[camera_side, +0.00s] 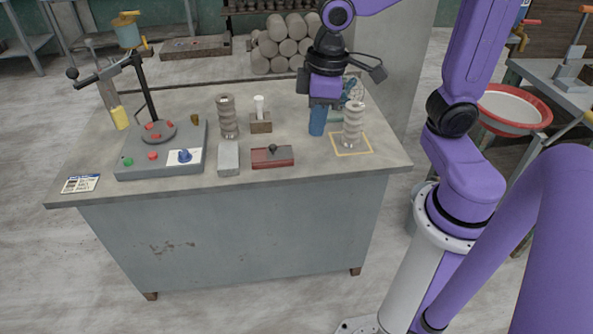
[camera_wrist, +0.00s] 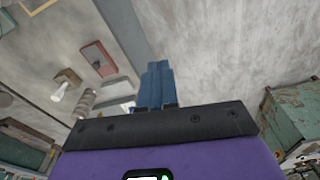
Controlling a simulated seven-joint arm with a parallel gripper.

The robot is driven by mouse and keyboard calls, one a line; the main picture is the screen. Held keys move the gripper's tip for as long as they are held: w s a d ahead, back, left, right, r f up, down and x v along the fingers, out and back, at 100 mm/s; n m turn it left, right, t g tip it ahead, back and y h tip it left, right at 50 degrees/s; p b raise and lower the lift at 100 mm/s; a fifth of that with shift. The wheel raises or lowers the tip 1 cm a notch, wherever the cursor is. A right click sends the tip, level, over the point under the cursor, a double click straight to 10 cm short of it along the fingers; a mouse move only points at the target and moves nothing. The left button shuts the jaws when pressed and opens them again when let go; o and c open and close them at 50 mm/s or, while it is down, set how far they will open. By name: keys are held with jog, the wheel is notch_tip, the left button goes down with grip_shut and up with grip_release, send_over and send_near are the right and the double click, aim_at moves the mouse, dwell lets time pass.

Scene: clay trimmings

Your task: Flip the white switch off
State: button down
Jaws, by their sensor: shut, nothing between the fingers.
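The white switch (camera_side: 259,106) is a white lever standing roughly upright on a small brown base (camera_side: 261,124), near the middle of the bench. In the wrist view the white lever (camera_wrist: 59,92) shows at the left, to the left of my fingers. My gripper (camera_side: 317,132) has blue fingers pressed together and empty. It points down over the right part of the bench, to the right of the switch and apart from it. The closed fingers (camera_wrist: 156,80) also show in the wrist view.
A ridged grey column (camera_side: 353,128) stands in a yellow square close right of my gripper. Another ridged column (camera_side: 228,118) stands left of the switch. In front are a red box with a black knob (camera_side: 272,157) and a grey block (camera_side: 228,158). A control panel (camera_side: 134,166) sits at left.

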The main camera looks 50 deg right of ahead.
jog(key=s+f+n, duration=0.3)
jog(key=s+n, duration=0.2)
jog(key=s, duration=0.7)
jog(key=w+d+r+m, duration=0.1)
jog(key=w+r+m, duration=0.15)
jog(key=w, duration=0.45)
jog(key=w+r+m, duration=0.1)
jog(key=w+m, duration=0.3)
jog(key=w, duration=0.4)
jog(key=w+d+r+m+t+h, duration=0.1)
jog(key=w+d+m, duration=0.4)
jog(key=w+d, duration=0.55)
jog(key=w+d+r+m+h, duration=0.15)
jog(key=w+d+m, duration=0.45)
jog(key=d, duration=0.8)
jog(key=d+m+h, duration=0.1)
jog(key=d+m, duration=0.3)
jog(key=d, duration=1.5)
jog(key=x, duration=0.4)
jog(key=s+x, duration=0.1)
jog(key=x, duration=0.3)
jog(key=a+x, duration=0.1)
jog(key=x, duration=0.4)
jog(key=shift+s+f, duration=0.35)
jog(key=shift+s, duration=0.05)
